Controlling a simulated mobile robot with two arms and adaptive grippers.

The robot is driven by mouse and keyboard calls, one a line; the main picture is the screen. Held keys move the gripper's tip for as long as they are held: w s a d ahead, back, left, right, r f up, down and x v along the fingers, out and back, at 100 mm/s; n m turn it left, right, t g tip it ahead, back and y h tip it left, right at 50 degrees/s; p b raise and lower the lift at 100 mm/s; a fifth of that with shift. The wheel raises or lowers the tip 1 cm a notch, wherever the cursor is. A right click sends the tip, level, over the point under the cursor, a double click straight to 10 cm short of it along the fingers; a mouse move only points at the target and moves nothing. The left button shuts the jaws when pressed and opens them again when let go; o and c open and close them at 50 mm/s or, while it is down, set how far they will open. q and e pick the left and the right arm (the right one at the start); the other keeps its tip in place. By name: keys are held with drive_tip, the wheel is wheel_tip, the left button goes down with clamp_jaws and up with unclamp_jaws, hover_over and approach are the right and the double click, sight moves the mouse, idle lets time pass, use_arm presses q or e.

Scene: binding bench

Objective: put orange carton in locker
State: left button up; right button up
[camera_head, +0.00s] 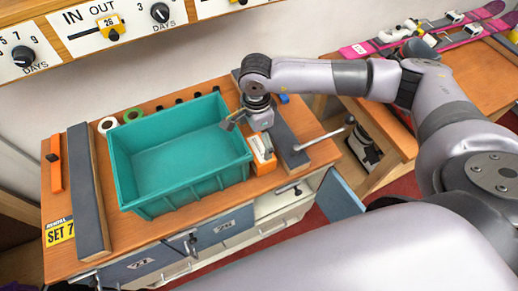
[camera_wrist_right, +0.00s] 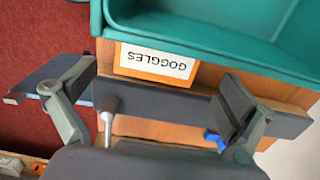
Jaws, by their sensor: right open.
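The orange carton (camera_head: 264,166) stands on the bench top, against the right end of the teal bin. In the right wrist view the carton (camera_wrist_right: 155,64) shows a white label reading GOGGLES. My right gripper (camera_head: 250,122) is open and empty above and close to the carton; part of it hides the carton's far side. In the right wrist view its two fingers (camera_wrist_right: 145,98) are spread wide, with the carton beyond and between them. A locker in the bench front has its blue door (camera_head: 340,196) swung open at the right end. My left gripper is not in view.
The teal bin (camera_head: 128,180) fills the middle of the bench. A dark bar (camera_head: 290,146) and a lever with a knob (camera_head: 326,137) are right of the carton. Another dark bar (camera_head: 88,195) lies at left. A second bench with pink skis (camera_head: 372,48) stands at right.

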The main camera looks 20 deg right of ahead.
sight(259, 149)
drive_tip(key=shift+f, duration=0.65)
drive_tip(key=shift+f+p, duration=0.25)
drive_tip(key=shift+p, duration=0.15)
drive_tip(key=f+p, duration=0.1)
drive_tip(key=f, duration=0.1)
drive_tip(key=f+p, duration=0.1)
drive_tip(key=f, duration=0.1)
drive_tip(key=shift+s+d+f, duration=0.1)
drive_tip(key=shift+s+d, duration=0.05)
drive_tip(key=shift+d, duration=0.05)
drive_tip(key=shift+f, duration=0.35)
drive_tip(key=shift+c, duration=0.2)
drive_tip(key=c, duration=1)
drive_tip(key=shift+r, duration=0.1)
drive_tip(key=shift+c, duration=0.2)
